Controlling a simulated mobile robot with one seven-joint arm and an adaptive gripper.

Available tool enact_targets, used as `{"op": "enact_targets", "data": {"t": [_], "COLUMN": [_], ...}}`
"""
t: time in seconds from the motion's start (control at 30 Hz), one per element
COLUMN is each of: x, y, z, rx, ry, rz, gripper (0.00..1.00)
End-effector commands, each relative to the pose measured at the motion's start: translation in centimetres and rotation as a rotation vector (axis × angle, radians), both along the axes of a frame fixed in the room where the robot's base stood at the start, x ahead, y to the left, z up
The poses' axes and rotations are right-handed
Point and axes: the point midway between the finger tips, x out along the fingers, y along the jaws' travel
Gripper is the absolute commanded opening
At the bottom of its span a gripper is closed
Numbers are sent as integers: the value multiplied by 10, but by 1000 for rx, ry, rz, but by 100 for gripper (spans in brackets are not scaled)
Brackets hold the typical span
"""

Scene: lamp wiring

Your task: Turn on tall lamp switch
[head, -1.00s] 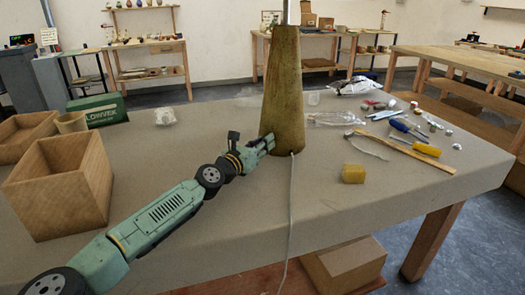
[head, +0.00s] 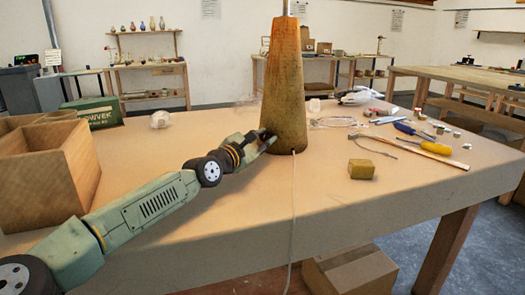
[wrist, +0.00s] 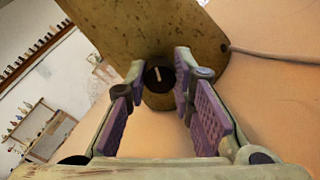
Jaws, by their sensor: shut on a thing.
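The tall lamp's tapered, worn brown base (head: 286,95) stands upright on the table, with a thin pole rising out of the top of the picture. In the wrist view the base (wrist: 130,35) fills the upper middle. Its switch is a small dark round knob with a white mark (wrist: 158,74), low on the base. My gripper (head: 268,141) reaches the base from the left. In the wrist view its two purple-padded fingers (wrist: 160,80) are shut on the knob, one on each side. Warm light falls on the base and tabletop. The bulb is out of view.
A pale cord (head: 291,210) runs from the base over the table's front edge. A yellow block (head: 361,169) lies to the right, with screwdrivers (head: 412,131) and small parts beyond. A wooden box (head: 55,175) and a green box (head: 95,112) stand at left.

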Motion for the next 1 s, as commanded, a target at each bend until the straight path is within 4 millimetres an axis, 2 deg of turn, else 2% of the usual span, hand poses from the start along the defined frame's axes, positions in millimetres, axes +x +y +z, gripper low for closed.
{"op": "enact_targets", "data": {"t": [0.03, 0.4, 0.9, 0.93, 1.0], "x": [0, 0, 0, 0, 0], "y": [-1, -1, -1, -1, -1], "z": [-5, -1, 1, 1, 0], "rx": [25, 136, 149, 148, 148], "ry": [-18, -93, -101, -101, -101], "rz": [-1, -1, -1, -1, -1], "gripper": [0, 0, 0, 24, 28]}}
